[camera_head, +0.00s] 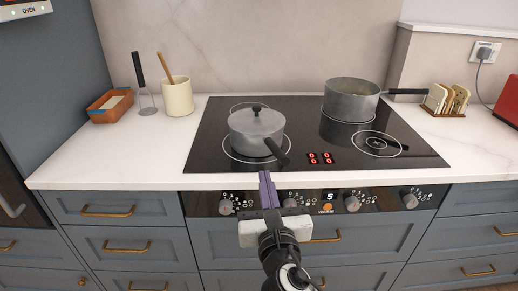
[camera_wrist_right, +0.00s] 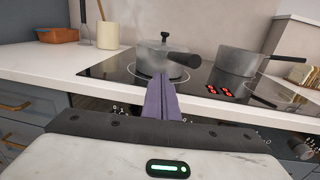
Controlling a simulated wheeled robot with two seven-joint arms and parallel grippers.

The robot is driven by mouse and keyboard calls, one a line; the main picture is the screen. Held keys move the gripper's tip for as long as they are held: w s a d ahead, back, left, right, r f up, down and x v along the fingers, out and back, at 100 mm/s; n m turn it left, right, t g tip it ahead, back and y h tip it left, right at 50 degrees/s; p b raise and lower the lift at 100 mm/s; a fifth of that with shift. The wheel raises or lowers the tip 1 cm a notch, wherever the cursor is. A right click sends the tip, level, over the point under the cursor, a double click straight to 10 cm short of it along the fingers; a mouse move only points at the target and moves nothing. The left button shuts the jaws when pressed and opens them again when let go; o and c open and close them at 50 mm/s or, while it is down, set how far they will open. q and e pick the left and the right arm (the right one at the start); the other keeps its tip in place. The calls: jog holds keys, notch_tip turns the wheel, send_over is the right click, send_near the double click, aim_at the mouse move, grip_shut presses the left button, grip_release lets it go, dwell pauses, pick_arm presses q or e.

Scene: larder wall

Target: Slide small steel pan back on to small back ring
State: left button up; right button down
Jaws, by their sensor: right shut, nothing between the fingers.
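A small steel pan (camera_head: 252,137) with a lid and black knob stands on the front left ring (camera_head: 231,155) of the black hob. Its dark handle (camera_head: 278,152) points toward the front and right. A back left ring (camera_head: 236,107) shows partly behind it. My right gripper (camera_head: 267,177) is shut and empty, in front of the hob's front edge and apart from the pan. In the right wrist view the purple fingers (camera_wrist_right: 161,92) lie together, with the pan (camera_wrist_right: 150,58) beyond them. My left gripper is not in view.
A larger open pot (camera_head: 350,101) stands on the back right ring, handle to the right. The front right ring (camera_head: 376,144) is bare. A utensil crock (camera_head: 177,97) and brown tray (camera_head: 99,110) are at left; a toast rack (camera_head: 437,98) and red appliance (camera_head: 508,103) at right.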

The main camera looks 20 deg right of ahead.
aim_at(257, 142)
jog(key=w+d, duration=0.1)
jog(key=w, duration=0.7)
jog(key=w+d, duration=0.1)
jog(key=w, duration=0.4)
jog(key=shift+d, duration=0.3)
